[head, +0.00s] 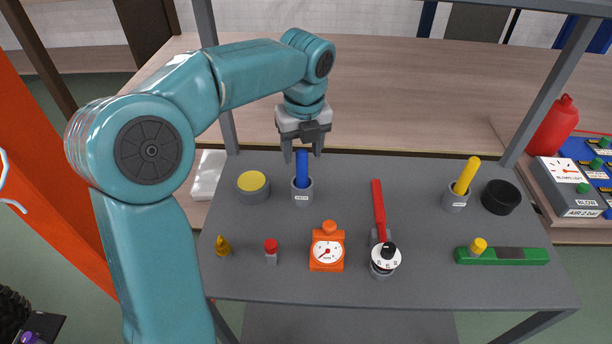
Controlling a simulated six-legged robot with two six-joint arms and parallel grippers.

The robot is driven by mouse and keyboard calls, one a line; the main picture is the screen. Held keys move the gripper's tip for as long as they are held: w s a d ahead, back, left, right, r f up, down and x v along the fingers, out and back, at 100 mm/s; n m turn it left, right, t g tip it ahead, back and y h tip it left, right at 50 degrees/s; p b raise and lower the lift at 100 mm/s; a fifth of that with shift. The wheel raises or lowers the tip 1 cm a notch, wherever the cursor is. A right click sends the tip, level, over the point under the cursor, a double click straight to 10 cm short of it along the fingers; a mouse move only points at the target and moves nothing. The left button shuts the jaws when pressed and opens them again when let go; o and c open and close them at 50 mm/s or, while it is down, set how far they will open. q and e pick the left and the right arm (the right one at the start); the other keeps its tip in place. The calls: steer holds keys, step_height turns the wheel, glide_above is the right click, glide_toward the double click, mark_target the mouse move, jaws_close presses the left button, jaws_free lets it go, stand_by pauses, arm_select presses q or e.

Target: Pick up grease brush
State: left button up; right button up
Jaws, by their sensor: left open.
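A blue handle (302,170) stands upright in a small grey labelled cup (302,195) at the back left of the grey cart top. Its lower end is hidden in the cup. My left gripper (302,156) points down over it, open, with one finger on each side of the handle's top. I see no closed grip on it. A second, yellow handle (467,175) leans in another grey labelled cup (456,201) at the back right. The labels are too small to read, so I cannot tell for sure which is the grease brush. My right gripper is out of view.
On the cart top (350,185) stand a yellow-topped tin (253,187), a black round pot (501,197), an orange gauge (327,248), a red-handled tool with a dial (384,256), a red-capped bottle (271,251), a yellow item (223,246) and a green level (502,256). Grey posts frame the cart.

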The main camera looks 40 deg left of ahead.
mark_target(302, 162)
arm_select(q)
step_height(302, 162, down, 4)
steer(key=shift+a+f+b, duration=0.1)
steer(key=shift+f+b, duration=0.05)
steer(key=shift+b, duration=0.45)
steer(key=shift+a+f, duration=0.1)
steer(key=shift+f, duration=0.15)
steer(key=shift+r, duration=0.1)
steer(key=shift+c, duration=0.9)
steer(key=shift+w, duration=0.1)
jaws_close()
steer(key=shift+r, duration=0.1)
step_height(302, 162, up, 8)
steer(key=p, duration=0.2)
steer(key=shift+f+p, duration=0.25)
steer(key=shift+p, duration=0.15)
steer(key=shift+s+d+f+b, duration=0.4)
steer(key=shift+s+d, duration=0.25)
steer(key=shift+s, duration=0.05)
steer(key=s+d, duration=1)
steer(key=s, duration=0.2)
steer(key=shift+s+d, duration=0.2)
